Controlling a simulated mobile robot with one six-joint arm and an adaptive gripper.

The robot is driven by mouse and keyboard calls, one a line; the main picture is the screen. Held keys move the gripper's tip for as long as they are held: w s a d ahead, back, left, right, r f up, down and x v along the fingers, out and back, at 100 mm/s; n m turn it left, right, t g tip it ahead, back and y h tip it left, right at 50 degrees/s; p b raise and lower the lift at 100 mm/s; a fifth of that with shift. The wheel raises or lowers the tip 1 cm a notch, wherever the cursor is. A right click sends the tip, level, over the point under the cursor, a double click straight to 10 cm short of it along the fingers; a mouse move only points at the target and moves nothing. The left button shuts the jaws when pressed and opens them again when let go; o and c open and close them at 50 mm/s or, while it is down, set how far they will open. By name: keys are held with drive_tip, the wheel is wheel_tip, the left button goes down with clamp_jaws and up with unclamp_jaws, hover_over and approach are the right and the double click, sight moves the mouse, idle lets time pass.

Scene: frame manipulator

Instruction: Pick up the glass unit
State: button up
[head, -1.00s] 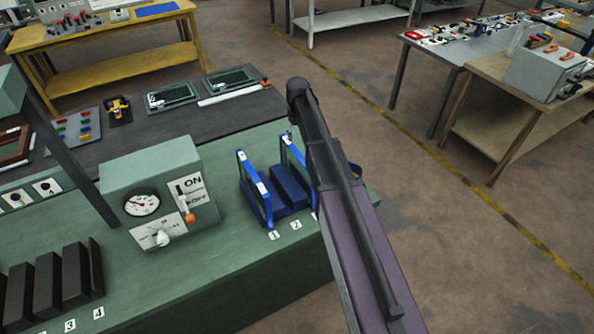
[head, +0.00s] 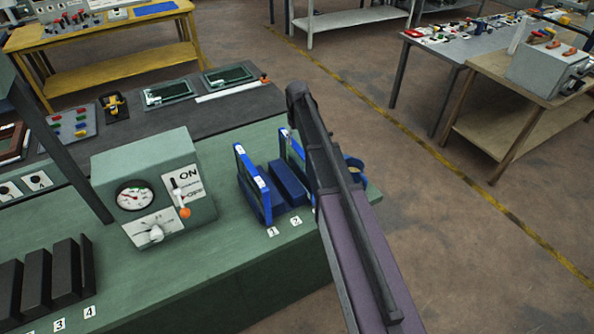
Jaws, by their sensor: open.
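Two upright blue frames stand in a blue rack on the green bench. The left frame (head: 262,197) is mostly visible, and the right frame (head: 283,138) is largely hidden behind my arm. A solid blue block (head: 288,182) lies between them. Small labels 1 (head: 273,231) and 2 (head: 296,221) sit in front. I cannot make out glass or tell which piece is the glass unit. My arm crosses the picture from the lower right up to just above the rack. My gripper is hidden behind the arm.
A green control box (head: 155,190) with a gauge and an orange-tipped lever stands left of the rack. Black slotted blocks (head: 66,268) stand at the lower left. A round blue-rimmed item (head: 355,165) shows right of my arm. The floor (head: 470,250) at right is clear.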

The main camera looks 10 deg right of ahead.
sight(297, 156)
drive_tip(key=shift+f+b, duration=1.5)
drive_tip(key=shift+f, duration=0.3)
drive_tip(key=shift+f+b, duration=2.6)
clamp_jaws()
